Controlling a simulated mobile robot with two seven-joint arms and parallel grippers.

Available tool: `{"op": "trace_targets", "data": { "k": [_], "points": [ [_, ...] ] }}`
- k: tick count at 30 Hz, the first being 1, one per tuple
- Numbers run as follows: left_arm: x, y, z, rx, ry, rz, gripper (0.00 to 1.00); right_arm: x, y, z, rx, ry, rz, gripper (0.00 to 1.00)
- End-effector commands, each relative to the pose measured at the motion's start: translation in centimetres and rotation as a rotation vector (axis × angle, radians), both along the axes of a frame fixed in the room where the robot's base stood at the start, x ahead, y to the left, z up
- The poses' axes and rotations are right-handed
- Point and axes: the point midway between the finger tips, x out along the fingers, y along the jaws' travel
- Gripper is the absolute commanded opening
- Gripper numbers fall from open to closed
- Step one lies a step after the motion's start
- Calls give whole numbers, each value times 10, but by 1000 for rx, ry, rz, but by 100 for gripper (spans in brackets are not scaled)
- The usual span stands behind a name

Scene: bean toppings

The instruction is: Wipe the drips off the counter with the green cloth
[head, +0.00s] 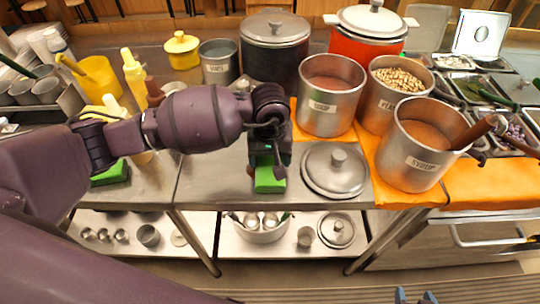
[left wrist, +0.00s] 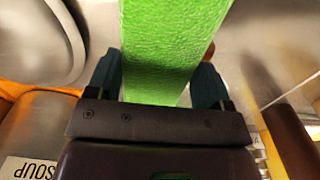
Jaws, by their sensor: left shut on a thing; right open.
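The green cloth (head: 269,181) is at the front edge of the metal counter (head: 212,181), left of a round lid. My left gripper (head: 268,160) points down and is shut on it. In the left wrist view the cloth (left wrist: 170,50) fills the space between the two dark fingers of my left gripper (left wrist: 158,85). I cannot tell whether the cloth touches the counter. No drips can be made out; the arm and cloth hide part of the surface. My right gripper (head: 415,297) shows only its blue fingertips at the bottom edge, apart and empty, away from the counter.
A metal lid (head: 334,169) lies right of the cloth. A dark pot (head: 272,62) is behind. Another green block (head: 111,174) lies left. Bare counter lies left of the cloth.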

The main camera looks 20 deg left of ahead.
Motion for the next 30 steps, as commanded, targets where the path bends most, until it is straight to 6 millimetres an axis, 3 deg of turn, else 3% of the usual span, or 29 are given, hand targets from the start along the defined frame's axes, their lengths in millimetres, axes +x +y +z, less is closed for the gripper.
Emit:
{"op": "trace_targets", "data": {
  "k": [17,30],
  "points": [
    [0,0,-5,0,0,0,55,-2,1,-5,2,7,-2,58],
    [-6,22,-5,1,-1,0,55,-5,0,-4,2,11,-4,58]
  ]
}}
